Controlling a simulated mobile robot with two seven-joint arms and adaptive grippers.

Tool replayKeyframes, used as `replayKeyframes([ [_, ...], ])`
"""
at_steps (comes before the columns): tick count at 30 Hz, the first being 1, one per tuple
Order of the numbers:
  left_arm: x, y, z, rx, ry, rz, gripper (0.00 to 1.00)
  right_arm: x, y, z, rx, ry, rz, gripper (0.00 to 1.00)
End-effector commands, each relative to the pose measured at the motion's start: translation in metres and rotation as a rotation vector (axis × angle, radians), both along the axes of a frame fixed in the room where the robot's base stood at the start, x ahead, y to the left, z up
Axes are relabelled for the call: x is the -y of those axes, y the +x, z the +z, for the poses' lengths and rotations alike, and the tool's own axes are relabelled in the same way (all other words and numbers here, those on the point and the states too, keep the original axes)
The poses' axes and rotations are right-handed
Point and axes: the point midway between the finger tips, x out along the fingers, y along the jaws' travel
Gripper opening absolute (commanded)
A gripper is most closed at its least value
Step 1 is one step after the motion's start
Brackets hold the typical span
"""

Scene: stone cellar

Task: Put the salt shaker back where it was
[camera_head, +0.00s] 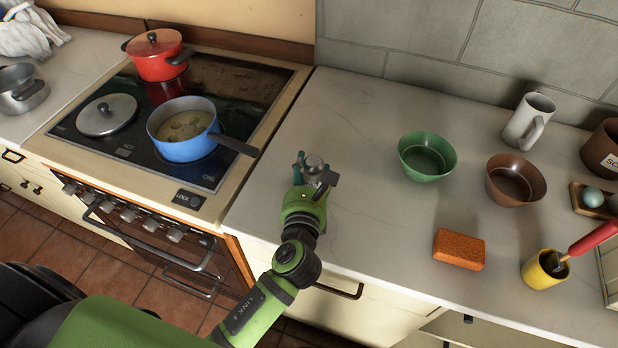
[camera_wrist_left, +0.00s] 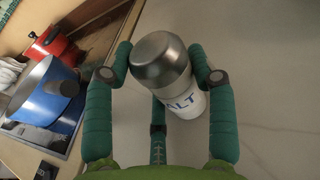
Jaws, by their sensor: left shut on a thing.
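The salt shaker (camera_wrist_left: 186,103) has a metal cap and a white body with blue lettering ending in "ALT". My left gripper (camera_wrist_left: 165,70) is shut on it, with a green finger on each side of the metal cap in the left wrist view. In the head view my left gripper (camera_head: 316,172) is over the counter just right of the stove, and the shaker's cap (camera_head: 314,162) shows between the fingers. The shaker's body is mostly hidden there, so I cannot tell whether its base touches the counter. My right gripper is not in view.
The stove at left carries a blue pan (camera_head: 184,130), a red pot (camera_head: 158,56) and a lid (camera_head: 107,115). Right of the gripper are a green bowl (camera_head: 427,157), a brown bowl (camera_head: 515,180), an orange sponge (camera_head: 459,250) and a yellow cup (camera_head: 545,270). Counter (camera_head: 350,120) behind the gripper is clear.

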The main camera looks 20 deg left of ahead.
Motion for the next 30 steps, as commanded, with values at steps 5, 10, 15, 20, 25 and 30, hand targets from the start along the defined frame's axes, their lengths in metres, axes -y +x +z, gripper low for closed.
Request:
replayKeyframes([
  [5, 0.000, 0.000, 0.002, 0.001, -0.001, 0.000, 0.15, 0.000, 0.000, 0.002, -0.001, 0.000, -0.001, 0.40],
  [10, 0.000, 0.000, -0.003, 0.000, 0.000, 0.000, 0.15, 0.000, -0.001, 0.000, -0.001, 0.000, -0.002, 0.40],
  [15, 0.000, 0.000, -0.002, 0.000, 0.000, 0.000, 0.80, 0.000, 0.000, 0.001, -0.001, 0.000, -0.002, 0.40],
  [20, 0.000, 0.000, -0.002, 0.000, 0.000, 0.000, 0.80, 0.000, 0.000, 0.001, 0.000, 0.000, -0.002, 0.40],
  [25, 0.000, -0.001, 0.003, 0.000, -0.001, 0.000, 0.80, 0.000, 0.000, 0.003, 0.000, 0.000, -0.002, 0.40],
  [30, 0.006, -0.028, 0.003, -0.003, -0.002, -0.001, 0.80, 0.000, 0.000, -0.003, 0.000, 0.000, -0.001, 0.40],
])
